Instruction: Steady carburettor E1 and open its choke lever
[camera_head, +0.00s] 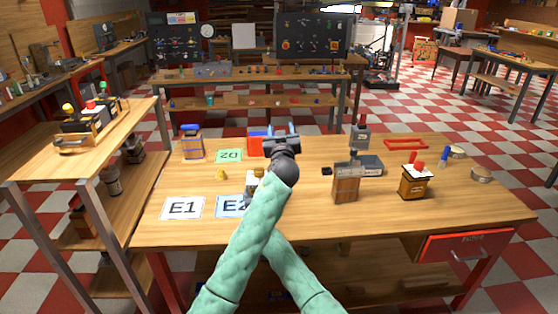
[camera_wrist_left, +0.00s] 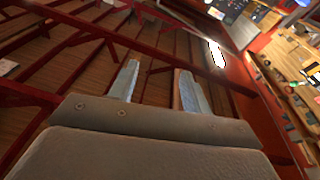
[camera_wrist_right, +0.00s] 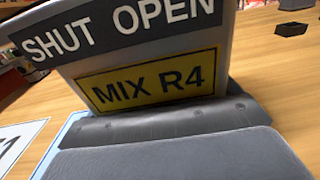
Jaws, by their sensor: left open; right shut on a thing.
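My left gripper (camera_head: 282,133) is raised over the middle of the bench. In the left wrist view its two fingers (camera_wrist_left: 162,88) are apart with nothing between them. My right gripper (camera_wrist_right: 160,120) is shut on a grey carburettor body (camera_wrist_right: 150,45) with a "SHUT OPEN" plate and a yellow "MIX R4" label. In the head view only part of this carburettor (camera_head: 253,182) shows, by the blue E2 card (camera_head: 230,206); my left arm hides the right gripper. The choke lever cannot be made out. The white E1 card (camera_head: 183,208) is bare.
A wooden block with a grey top (camera_head: 346,184) and a red-knobbed box (camera_head: 415,181) stand at right. My arms cross at the bench's front edge.

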